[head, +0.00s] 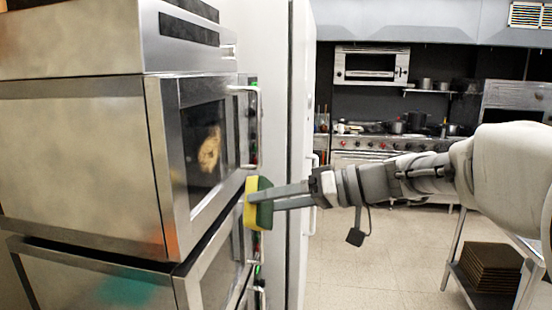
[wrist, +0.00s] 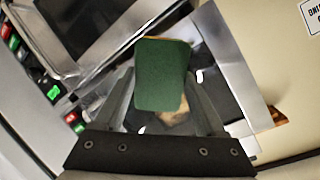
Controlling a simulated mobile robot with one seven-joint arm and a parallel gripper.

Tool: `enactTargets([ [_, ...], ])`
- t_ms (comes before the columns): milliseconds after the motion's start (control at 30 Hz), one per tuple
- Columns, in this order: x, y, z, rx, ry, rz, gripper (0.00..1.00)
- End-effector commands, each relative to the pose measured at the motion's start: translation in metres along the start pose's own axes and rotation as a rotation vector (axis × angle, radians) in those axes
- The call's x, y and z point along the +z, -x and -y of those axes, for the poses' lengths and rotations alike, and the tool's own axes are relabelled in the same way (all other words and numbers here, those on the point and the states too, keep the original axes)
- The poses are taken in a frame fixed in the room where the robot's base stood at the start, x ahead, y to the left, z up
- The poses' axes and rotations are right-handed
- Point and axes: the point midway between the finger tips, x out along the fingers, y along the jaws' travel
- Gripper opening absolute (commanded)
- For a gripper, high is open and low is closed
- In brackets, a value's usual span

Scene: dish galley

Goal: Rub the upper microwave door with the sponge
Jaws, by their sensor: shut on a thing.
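The upper microwave door (head: 172,150) is a steel frame around a dark window, on the left in the head view. A brown smear (head: 210,148) marks its window. My gripper (head: 272,198) is shut on the sponge (head: 251,205), which has a yellow side facing the microwaves and a green side facing me. The sponge is by the door's lower right corner; I cannot tell whether it touches the door. In the wrist view the sponge (wrist: 162,75) sits between the fingers, green face showing, and hides part of the door behind it.
A bar handle (head: 257,125) sticks out at the door's right edge, beside control buttons. Another microwave (head: 95,285) stands below, with a teal patch on its side. A tall white cabinet (head: 300,130) stands behind. A rack with brown trays (head: 488,265) is at right; the middle floor is clear.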

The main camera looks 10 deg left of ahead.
Motion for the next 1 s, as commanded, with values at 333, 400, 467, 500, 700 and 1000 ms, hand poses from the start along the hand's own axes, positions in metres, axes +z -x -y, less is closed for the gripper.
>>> enactTargets([
  [333,-0.051,0.015,0.063,-0.145,0.003,-0.085,0.22],
  [400,-0.053,0.013,0.065,-0.148,0.001,-0.087,0.22],
  [467,-0.054,0.009,0.066,-0.148,0.001,-0.087,0.22],
  [500,-0.055,0.005,0.067,-0.148,0.0,-0.087,0.22],
  [700,-0.059,-0.015,0.073,-0.147,0.0,-0.085,0.22],
  [1000,-0.062,-0.037,0.077,-0.146,0.0,-0.086,0.22],
])
